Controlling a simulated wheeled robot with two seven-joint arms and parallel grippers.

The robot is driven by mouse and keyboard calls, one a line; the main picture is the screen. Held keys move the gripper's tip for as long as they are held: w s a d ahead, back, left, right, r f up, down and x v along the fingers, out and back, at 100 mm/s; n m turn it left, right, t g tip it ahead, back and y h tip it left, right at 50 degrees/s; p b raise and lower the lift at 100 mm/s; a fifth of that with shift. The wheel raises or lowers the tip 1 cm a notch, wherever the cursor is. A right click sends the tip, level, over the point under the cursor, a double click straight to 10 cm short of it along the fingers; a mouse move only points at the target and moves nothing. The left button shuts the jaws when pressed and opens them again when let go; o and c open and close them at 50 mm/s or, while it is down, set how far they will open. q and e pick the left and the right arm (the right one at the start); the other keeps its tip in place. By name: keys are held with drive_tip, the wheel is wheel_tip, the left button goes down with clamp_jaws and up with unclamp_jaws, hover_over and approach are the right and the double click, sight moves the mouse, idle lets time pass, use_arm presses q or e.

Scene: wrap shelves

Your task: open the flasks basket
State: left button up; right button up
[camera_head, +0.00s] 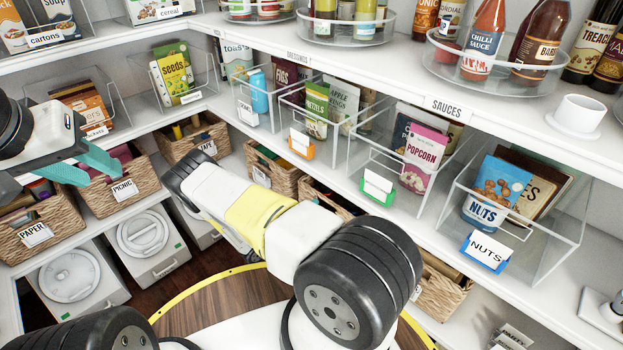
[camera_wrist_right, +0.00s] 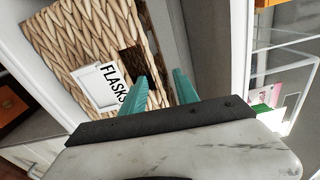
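The flasks basket (camera_wrist_right: 95,55) is woven, with a white FLASKS label (camera_wrist_right: 112,85) and a dark handle opening, in the right wrist view. My right gripper (camera_wrist_right: 163,88) is open there, its two teal fingers apart at the label side of the basket. Whether the fingers touch the basket I cannot tell. In the head view my right arm hides its gripper, and I cannot tell which basket is the flasks one. My left gripper (camera_head: 82,168) is open and empty at the left, in front of the picnic basket.
Other woven baskets, PAPER (camera_head: 45,238) and PICNIC (camera_head: 118,192), stand on the lower left shelf. Clear bins such as NUTS (camera_head: 567,228) line the shelf above. White lidded containers (camera_head: 142,237) stand below.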

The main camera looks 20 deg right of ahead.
sight(325, 202)
drive_tip(key=shift+n+t, duration=0.5)
drive_tip(key=shift+n, duration=0.3)
drive_tip(key=x, duration=0.2)
drive_tip(key=f+x, duration=0.1)
drive_tip(key=x, duration=0.5)
drive_tip(key=shift+f, duration=0.3)
clamp_jaws()
idle(0.4)
